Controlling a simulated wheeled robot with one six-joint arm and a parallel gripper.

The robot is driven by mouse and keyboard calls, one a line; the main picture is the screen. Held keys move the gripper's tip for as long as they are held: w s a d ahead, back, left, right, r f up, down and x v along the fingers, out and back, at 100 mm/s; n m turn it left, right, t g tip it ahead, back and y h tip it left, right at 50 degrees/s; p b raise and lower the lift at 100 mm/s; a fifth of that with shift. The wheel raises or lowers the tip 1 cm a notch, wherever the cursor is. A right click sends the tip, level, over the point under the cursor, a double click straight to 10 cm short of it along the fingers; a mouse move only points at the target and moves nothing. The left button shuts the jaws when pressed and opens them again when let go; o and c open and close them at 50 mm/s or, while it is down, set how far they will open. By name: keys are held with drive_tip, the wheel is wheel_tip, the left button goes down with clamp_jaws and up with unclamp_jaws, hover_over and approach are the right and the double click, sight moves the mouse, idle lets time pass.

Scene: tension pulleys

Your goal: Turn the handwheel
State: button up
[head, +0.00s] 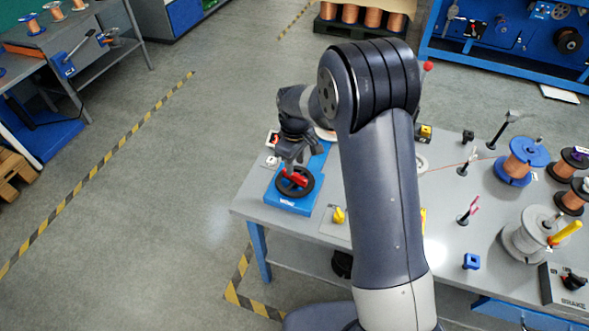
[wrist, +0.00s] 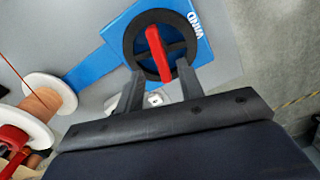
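The handwheel is a black spoked ring (head: 283,192) with a red bar across it, on a blue base marked WIND (head: 290,207) at the table's left corner. In the wrist view the handwheel (wrist: 134,37) is face-on at the top, its red bar (wrist: 156,48) running nearly up and down the picture. My gripper (wrist: 161,73) is open. Its two fingers are apart, one on each side of the bar's lower end, with gaps to both sides. In the head view my gripper (head: 293,167) is right over the wheel; I cannot tell whether it touches.
A spool of copper wire (wrist: 42,97) with white flanges stands left of the wheel in the wrist view. A yellow piece (head: 339,215) lies right of the base. Several spools (head: 525,160) stand at the table's right. Floor left of the table is clear.

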sight(295, 174)
drive_tip(key=shift+f, duration=2.4)
clamp_jaws()
